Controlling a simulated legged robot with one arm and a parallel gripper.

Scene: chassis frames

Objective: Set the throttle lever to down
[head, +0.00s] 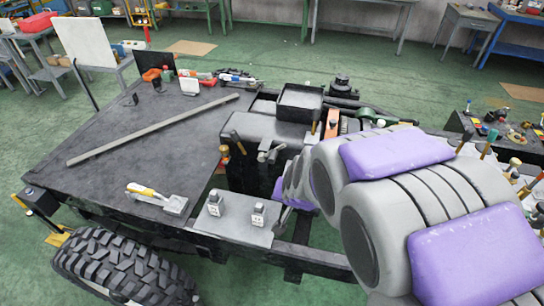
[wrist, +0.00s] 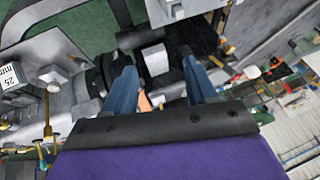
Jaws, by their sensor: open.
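My gripper (wrist: 156,62) shows in the wrist view with its two blue fingers apart and nothing held between them. A small pale block (wrist: 155,60) appears between and beyond the fingertips, against dark machinery; I cannot tell whether it is part of a lever. In the head view, my grey and purple arm hides most of my gripper. Beside the arm is a dark housing (head: 262,135) with a grey metal fitting (head: 270,152) and a brass-ended lever (head: 237,142) standing up from it. None is labelled, so I cannot tell which is the throttle lever.
A plate (head: 235,228) with two small metal blocks is in front. Green floor (head: 270,60) is open behind.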

